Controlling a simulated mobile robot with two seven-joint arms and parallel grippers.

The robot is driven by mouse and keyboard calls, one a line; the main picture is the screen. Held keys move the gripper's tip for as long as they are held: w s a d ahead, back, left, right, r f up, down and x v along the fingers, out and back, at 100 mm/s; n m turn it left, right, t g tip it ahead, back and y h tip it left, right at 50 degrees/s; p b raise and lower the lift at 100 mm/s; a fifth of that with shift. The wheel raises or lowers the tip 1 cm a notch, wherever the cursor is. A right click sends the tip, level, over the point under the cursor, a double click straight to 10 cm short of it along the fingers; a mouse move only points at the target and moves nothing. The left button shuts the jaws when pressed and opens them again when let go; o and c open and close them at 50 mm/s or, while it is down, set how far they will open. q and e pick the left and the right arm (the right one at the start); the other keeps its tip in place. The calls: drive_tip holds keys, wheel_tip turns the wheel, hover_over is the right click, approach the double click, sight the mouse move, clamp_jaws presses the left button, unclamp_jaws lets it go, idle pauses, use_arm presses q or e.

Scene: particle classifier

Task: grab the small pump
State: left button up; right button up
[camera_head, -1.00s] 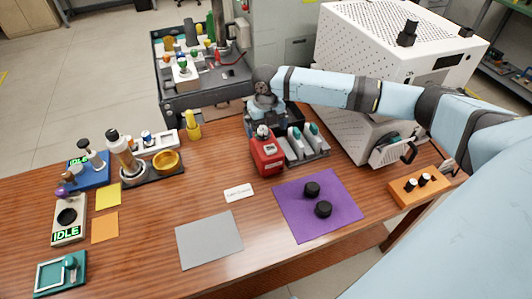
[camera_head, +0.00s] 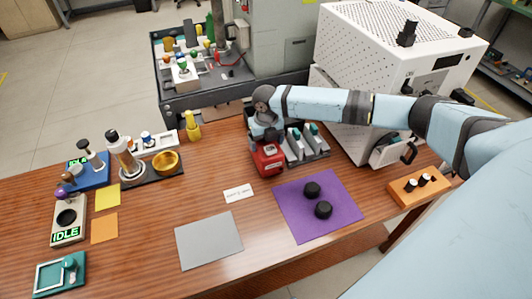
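A small red device (camera_head: 268,158), which looks like the small pump, stands on the wooden table at the front left of a grey rack. My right gripper (camera_head: 267,138) points down right over its top and hides that top. I cannot tell whether the fingers are apart or touching it. The rack (camera_head: 318,151) holds several grey pieces with teal tops (camera_head: 296,133) just right of the gripper. My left gripper is not in view.
A purple mat (camera_head: 293,216) with two black knobs lies in front, and a grey mat (camera_head: 209,240) front left. A white perforated machine (camera_head: 350,50) stands behind right. A yellow bottle (camera_head: 193,126) stands left. The table between the mats and bottle is mostly clear.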

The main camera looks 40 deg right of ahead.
drive_tip(key=c, duration=0.7)
drive_tip(key=shift+o, duration=0.2)
drive_tip(key=shift+r, duration=0.25)
